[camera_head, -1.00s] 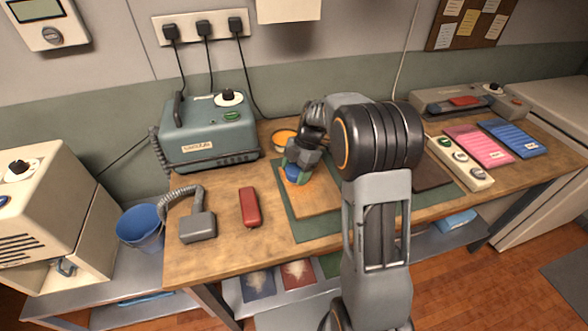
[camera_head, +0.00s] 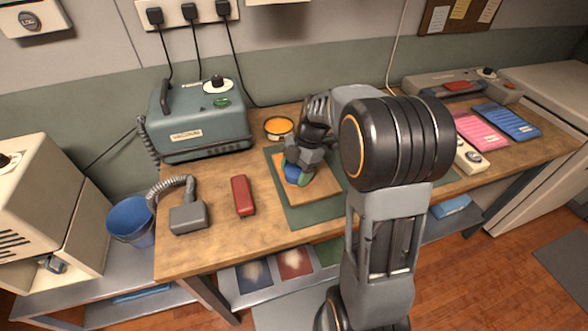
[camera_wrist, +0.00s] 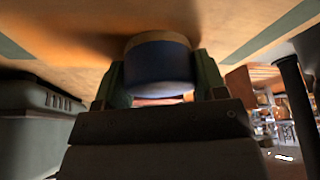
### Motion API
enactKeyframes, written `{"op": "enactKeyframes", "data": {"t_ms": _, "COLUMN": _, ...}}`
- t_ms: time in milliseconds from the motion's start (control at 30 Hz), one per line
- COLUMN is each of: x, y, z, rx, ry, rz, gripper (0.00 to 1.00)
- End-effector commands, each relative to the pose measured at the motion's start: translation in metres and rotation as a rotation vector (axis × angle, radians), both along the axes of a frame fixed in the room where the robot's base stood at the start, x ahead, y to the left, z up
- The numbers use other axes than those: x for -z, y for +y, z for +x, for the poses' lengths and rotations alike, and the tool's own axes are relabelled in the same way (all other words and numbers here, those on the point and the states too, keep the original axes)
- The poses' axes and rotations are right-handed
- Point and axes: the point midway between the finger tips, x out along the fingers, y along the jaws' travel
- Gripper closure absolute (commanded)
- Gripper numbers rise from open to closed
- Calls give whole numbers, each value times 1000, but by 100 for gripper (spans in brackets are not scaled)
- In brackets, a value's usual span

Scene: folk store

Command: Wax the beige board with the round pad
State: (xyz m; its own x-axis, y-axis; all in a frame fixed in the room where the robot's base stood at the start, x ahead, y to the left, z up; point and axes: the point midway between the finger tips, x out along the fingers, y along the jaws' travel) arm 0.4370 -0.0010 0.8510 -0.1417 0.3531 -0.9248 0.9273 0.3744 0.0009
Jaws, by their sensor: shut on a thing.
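The beige board (camera_head: 320,192) lies flat on a green mat (camera_head: 299,216) on the workbench. My gripper (camera_head: 299,179) is over the board's left half, pointing down. It is shut on the round pad (camera_head: 291,172), which shows blue with a tan face. In the wrist view the pad (camera_wrist: 158,62) sits between the two green fingers, its tan face against or very close to the board (camera_wrist: 80,22); I cannot tell if they touch. My arm hides the board's right side.
An open round tin of orange wax (camera_head: 278,127) stands behind the board. A red block (camera_head: 243,196), a grey hose nozzle (camera_head: 188,218) and a teal machine (camera_head: 200,125) are to the left. Pink (camera_head: 481,132) and blue (camera_head: 508,122) pads lie at the right.

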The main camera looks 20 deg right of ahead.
Motion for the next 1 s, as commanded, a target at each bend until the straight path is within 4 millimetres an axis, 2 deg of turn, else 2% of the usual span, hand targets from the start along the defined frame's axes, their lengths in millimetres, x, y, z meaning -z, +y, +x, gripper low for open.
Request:
{"op": "enactKeyframes", "data": {"t_ms": 300, "x": 0, "y": -1, "z": -24, "rx": -1, "ry": 2, "rz": -1, "gripper": 54}}
{"op": "enactKeyframes", "data": {"t_ms": 567, "x": -1, "y": -1, "z": -33, "rx": -1, "ry": 2, "rz": -1, "gripper": 54}}
{"op": "enactKeyframes", "data": {"t_ms": 1000, "x": 1, "y": -2, "z": -62, "rx": -1, "ry": 2, "rz": -1, "gripper": 54}}
